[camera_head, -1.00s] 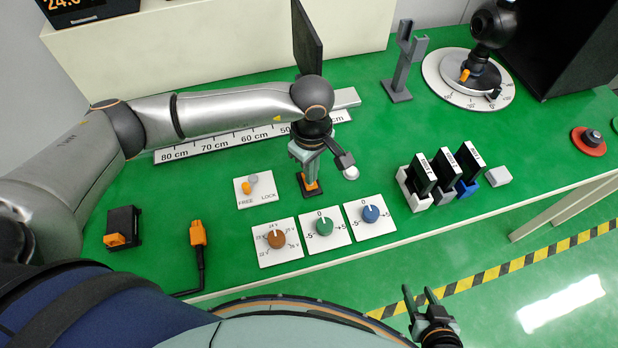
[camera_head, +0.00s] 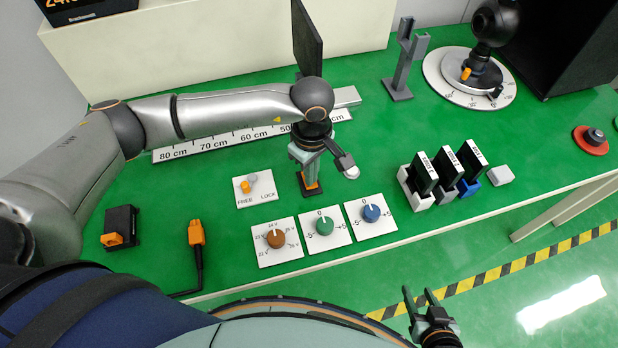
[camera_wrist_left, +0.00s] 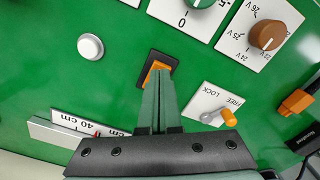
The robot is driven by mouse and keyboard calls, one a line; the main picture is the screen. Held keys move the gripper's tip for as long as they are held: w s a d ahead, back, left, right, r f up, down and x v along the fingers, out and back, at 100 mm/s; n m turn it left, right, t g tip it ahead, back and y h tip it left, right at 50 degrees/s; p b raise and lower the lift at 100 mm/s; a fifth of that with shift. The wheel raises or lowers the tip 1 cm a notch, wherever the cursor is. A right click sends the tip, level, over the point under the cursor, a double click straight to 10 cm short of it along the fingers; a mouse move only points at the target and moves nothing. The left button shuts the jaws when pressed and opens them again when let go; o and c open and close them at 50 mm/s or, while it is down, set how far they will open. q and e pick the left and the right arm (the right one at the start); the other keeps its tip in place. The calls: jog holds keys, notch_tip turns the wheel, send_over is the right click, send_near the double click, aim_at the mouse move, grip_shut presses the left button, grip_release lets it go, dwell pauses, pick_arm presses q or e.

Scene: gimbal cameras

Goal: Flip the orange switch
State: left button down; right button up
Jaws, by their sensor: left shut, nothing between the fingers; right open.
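The orange switch (camera_head: 313,187) sits in a small black housing on the green table, and also shows in the left wrist view (camera_wrist_left: 156,68). My left gripper (camera_head: 309,182) is shut and empty, pointing down with its fingertips at the switch. In the left wrist view the shut fingertips (camera_wrist_left: 158,76) overlap the near part of the orange rocker, so its tilt and any contact cannot be told. My right gripper (camera_head: 421,293) is open and empty, low in front of the table over the floor.
A FREE/LOCK lever plate (camera_head: 254,189) lies left of the switch. A brown dial (camera_head: 276,239), green dial (camera_head: 324,226) and blue dial (camera_head: 371,213) lie in front. A white round button (camera_head: 352,173) is just right. Card holders (camera_head: 418,195) stand further right. A ruler rail (camera_head: 215,142) lies behind.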

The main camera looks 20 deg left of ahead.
pick_arm(q)
jog(key=shift+f+b, duration=0.5)
jog(key=shift+f, duration=0.05)
jog(key=shift+r, duration=0.2)
jog(key=shift+r+p, duration=1.9)
jog(key=shift+r, duration=1.5)
